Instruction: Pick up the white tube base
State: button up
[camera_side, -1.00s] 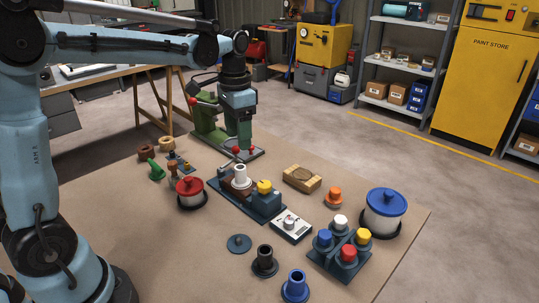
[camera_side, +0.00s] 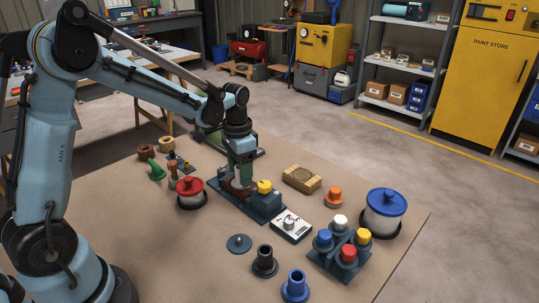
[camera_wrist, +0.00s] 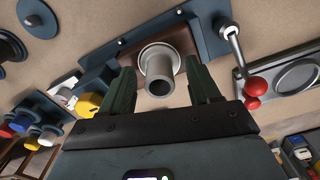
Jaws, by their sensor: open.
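The white tube base (camera_wrist: 160,68), a pale flanged tube, sits upright in a brown block on the dark blue fixture (camera_wrist: 60,118). In the wrist view it stands between the two fingers of my gripper (camera_wrist: 161,80), with a visible gap on each side. The gripper is open and holds nothing. In the side view my gripper (camera_side: 242,178) is over the fixture (camera_side: 262,205) and hides most or all of the tube base.
A yellow knob (camera_side: 264,187) is on the fixture just right of the gripper. A lever with a red ball (camera_wrist: 255,87) stands close by in the wrist view.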

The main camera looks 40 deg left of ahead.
jog(key=shift+f, duration=0.25)
grip_shut()
jog(key=shift+r, duration=0.15)
